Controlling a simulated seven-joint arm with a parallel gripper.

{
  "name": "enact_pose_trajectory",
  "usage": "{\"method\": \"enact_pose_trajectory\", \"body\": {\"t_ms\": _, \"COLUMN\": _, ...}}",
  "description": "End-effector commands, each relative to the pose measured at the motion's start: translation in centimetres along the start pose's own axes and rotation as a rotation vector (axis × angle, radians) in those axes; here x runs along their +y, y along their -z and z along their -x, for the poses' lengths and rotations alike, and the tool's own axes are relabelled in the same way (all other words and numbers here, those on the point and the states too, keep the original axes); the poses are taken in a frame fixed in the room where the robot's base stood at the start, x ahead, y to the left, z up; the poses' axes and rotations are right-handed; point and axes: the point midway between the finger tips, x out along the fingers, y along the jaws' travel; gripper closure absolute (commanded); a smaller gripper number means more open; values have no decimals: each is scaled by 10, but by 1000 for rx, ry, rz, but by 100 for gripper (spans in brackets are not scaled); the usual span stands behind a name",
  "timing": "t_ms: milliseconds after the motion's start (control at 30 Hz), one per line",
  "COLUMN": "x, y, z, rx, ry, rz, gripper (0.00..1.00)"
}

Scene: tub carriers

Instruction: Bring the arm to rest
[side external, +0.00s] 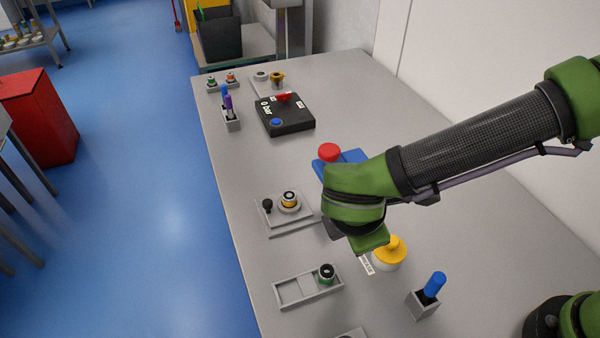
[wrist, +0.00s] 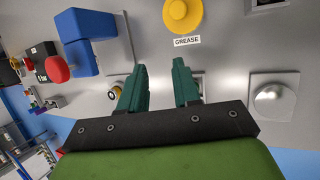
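My gripper (wrist: 160,68) shows in the wrist view with its two green fingers apart and only grey table visible between them. In the side external view my arm reaches in from the right, and the wrist hangs over the middle of the table (side external: 240,185). The fingers are mostly hidden there behind the green wrist. A tub with a yellow band (side external: 289,199) sits on a grey plate with a black knob, left of my wrist. A tub with a green band (side external: 326,273) stands in the right compartment of a grey two-part tray (side external: 290,290).
A blue pen in a holder (side external: 431,288) is nearer. A black gauge box (side external: 285,115) stands farther back. A silver dome (wrist: 273,102) shows in the wrist view.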

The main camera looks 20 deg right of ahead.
Motion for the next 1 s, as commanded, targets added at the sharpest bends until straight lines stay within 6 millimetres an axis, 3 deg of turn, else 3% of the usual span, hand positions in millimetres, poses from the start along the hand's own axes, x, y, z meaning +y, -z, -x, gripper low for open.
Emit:
{"method": "enact_pose_trajectory", "body": {"t_ms": 33, "x": 5, "y": -28, "z": 4, "rx": 34, "ry": 51, "rz": -155, "gripper": 68}}
{"method": "enact_pose_trajectory", "body": {"t_ms": 200, "x": 3, "y": -102, "z": 13, "rx": 156, "ry": 222, "rz": -685, "gripper": 68}}
{"method": "enact_pose_trajectory", "body": {"t_ms": 533, "x": -11, "y": -213, "z": 34, "rx": 448, "ry": 413, "rz": -1623, "gripper": 68}}
{"method": "enact_pose_trajectory", "body": {"t_ms": 633, "x": -15, "y": -238, "z": 40, "rx": 532, "ry": 412, "rz": -1789, "gripper": 68}}
{"method": "enact_pose_trajectory", "body": {"t_ms": 800, "x": -16, "y": -271, "z": 48, "rx": 611, "ry": 347, "rz": -1923, "gripper": 68}}
{"method": "enact_pose_trajectory", "body": {"t_ms": 1000, "x": -14, "y": -281, "z": 50, "rx": 622, "ry": 318, "rz": -1957, "gripper": 68}}
